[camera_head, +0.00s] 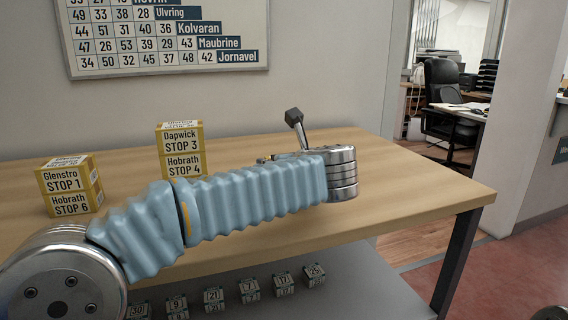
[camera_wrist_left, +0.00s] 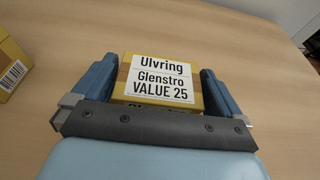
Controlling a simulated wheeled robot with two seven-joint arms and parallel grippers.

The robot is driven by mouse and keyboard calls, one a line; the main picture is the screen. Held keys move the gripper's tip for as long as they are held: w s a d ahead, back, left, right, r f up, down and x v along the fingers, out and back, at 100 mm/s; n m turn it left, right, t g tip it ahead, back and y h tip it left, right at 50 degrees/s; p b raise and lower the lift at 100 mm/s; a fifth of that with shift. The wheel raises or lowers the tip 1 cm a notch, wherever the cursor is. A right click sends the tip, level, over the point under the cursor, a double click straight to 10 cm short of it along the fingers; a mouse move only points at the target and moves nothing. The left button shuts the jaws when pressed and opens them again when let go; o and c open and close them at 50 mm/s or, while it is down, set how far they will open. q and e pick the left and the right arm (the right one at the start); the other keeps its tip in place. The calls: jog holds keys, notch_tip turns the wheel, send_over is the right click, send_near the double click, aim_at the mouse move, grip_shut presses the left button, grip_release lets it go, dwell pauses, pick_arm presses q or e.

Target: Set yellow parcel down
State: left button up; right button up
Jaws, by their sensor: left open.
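A yellow parcel (camera_wrist_left: 160,86) with a white top label reading "Ulvring", "Glenstro" and "VALUE 25" sits in the middle of the left wrist view. My left gripper (camera_wrist_left: 157,72) is open, with one blue finger on each side of the parcel. Narrow gaps seem to show between the fingers and the parcel. The parcel appears to rest on the wooden counter; its lower front is hidden by the gripper body. In the head view my blue-sleeved left arm hides the parcel and most of the gripper. My right gripper is not in view.
Two stacks of yellow parcels stand on the counter (camera_head: 420,190): the Glenstro stack (camera_head: 68,183) at left and the Dapwick stack (camera_head: 182,150) near the middle. Another yellow parcel (camera_wrist_left: 10,66) edges the left wrist view. The counter's right end is clear. Small numbered boxes (camera_head: 249,290) sit below.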

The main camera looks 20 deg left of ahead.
pick_arm(q)
jog(key=v, duration=1)
jog(key=shift+r, duration=0.1)
